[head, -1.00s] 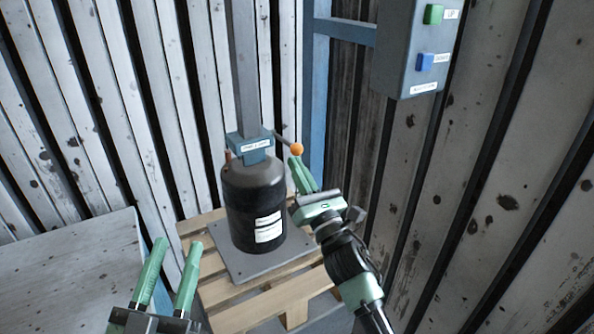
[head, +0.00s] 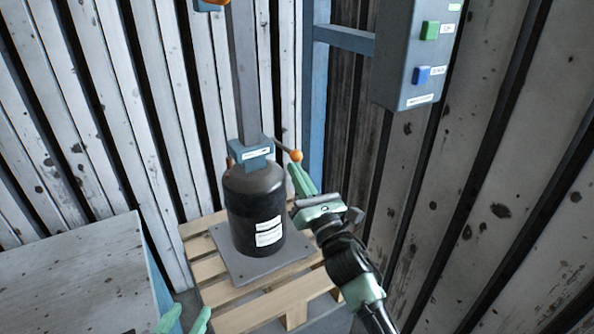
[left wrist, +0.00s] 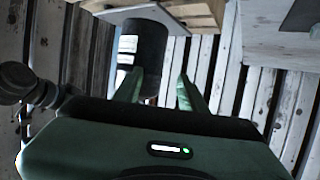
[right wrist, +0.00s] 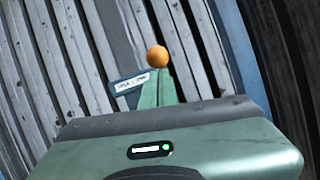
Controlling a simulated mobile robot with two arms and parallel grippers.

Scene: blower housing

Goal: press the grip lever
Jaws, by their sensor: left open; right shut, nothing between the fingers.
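The grip lever is a thin dark rod with an orange ball knob (head: 295,155). It sticks out to the right from a blue labelled block (head: 251,153) at the foot of a grey post, above a black cylinder (head: 253,205). My right gripper (head: 300,180) is shut and empty, its fingertips just below the knob. In the right wrist view the knob (right wrist: 157,56) is right at the tips of the closed fingers; I cannot tell whether they touch. My left gripper (head: 187,318) is open and empty at the bottom edge, partly cut off.
The cylinder stands on a grey plate (head: 230,262) on a wooden pallet (head: 215,295). A grey control box with a green button (head: 430,30) and a blue button (head: 422,75) hangs at upper right. A light table (head: 75,275) is at left. Slatted walls stand behind.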

